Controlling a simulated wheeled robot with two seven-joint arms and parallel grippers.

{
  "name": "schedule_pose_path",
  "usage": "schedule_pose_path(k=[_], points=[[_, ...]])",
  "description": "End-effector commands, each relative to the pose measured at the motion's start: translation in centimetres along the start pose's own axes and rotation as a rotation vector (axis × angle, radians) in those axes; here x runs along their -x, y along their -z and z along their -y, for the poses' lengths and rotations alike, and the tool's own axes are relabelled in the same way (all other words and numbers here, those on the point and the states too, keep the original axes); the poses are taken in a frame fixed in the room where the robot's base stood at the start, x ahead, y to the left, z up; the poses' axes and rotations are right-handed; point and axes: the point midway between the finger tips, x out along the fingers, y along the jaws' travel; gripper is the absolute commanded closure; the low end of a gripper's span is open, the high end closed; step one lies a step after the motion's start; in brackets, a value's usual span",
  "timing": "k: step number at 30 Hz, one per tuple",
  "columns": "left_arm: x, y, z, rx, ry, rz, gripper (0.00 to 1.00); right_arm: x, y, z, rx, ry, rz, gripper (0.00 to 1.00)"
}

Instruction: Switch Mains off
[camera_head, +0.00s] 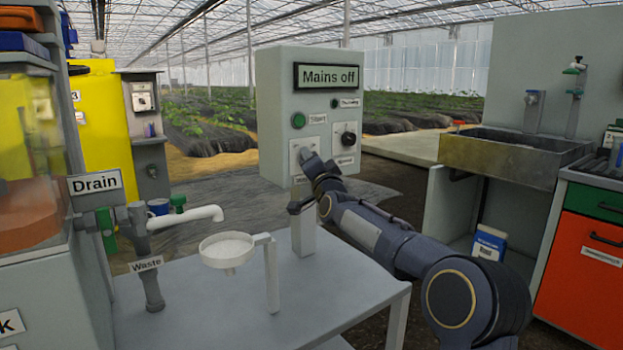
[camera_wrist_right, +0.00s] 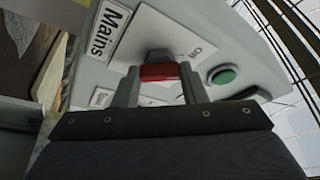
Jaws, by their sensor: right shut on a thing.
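The grey control box (camera_head: 277,90) stands on a post at the table. Its display (camera_head: 328,76) reads "Mains off". The Mains switch sits on a pale plate low on the box front; its red handle (camera_wrist_right: 158,72) shows in the right wrist view beside the "Mains" label (camera_wrist_right: 106,30). My right gripper (camera_head: 305,157) reaches the box at that plate, and its two fingers (camera_wrist_right: 157,82) are shut around the red handle. In the head view my gripper hides most of the switch. My left gripper is not in view.
A green button (camera_head: 298,120) and a black rotary knob (camera_head: 348,139) sit close to the switch; the green button also shows in the wrist view (camera_wrist_right: 221,75). A white funnel (camera_head: 227,248) and drain tap (camera_head: 190,217) stand left on the grey table (camera_head: 320,290). A metal sink (camera_head: 510,158) is at right.

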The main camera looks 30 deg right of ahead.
Motion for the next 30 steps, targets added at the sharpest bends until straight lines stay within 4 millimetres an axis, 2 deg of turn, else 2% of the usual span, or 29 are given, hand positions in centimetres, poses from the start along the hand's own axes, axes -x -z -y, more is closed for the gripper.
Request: schedule_pose_path(k=[1,9,25,26,30], points=[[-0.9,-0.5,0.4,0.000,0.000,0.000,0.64,0.1,-0.5,-0.6,0.024,0.007,0.003,0.85],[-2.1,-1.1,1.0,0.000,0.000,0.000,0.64,0.0,-0.3,-0.5,0.109,0.041,0.005,0.85],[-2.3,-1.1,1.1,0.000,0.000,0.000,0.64,0.0,-0.2,-0.3,0.132,0.050,0.006,0.85],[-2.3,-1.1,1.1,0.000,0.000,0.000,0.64,0.0,-0.2,-0.3,0.132,0.050,0.006,0.61],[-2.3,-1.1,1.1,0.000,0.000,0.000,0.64,0.0,-0.1,-0.2,0.131,0.051,0.005,0.42]])
